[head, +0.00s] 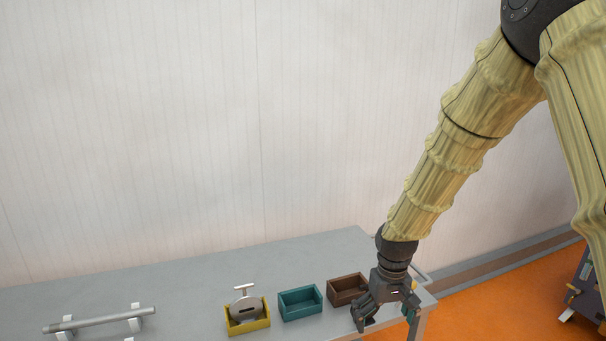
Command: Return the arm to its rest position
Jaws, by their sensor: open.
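My arm, in a pale yellow sleeve, reaches down from the upper right in the head view. My gripper (386,318) is open at its lower end, fingers pointing down over the right end of the grey table (200,262). The gripper is just to the right of the brown box (343,289) and partly hides the table corner. I see nothing held between the fingers, though a small dark shape near the left finger is unclear.
A teal box (300,303) and a yellow box (249,327) holding a metal part with a T-handle (245,302) stand in a row. A metal rod (100,319) rests on white supports at left. A purple cabinet (586,285) stands on the orange floor at right.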

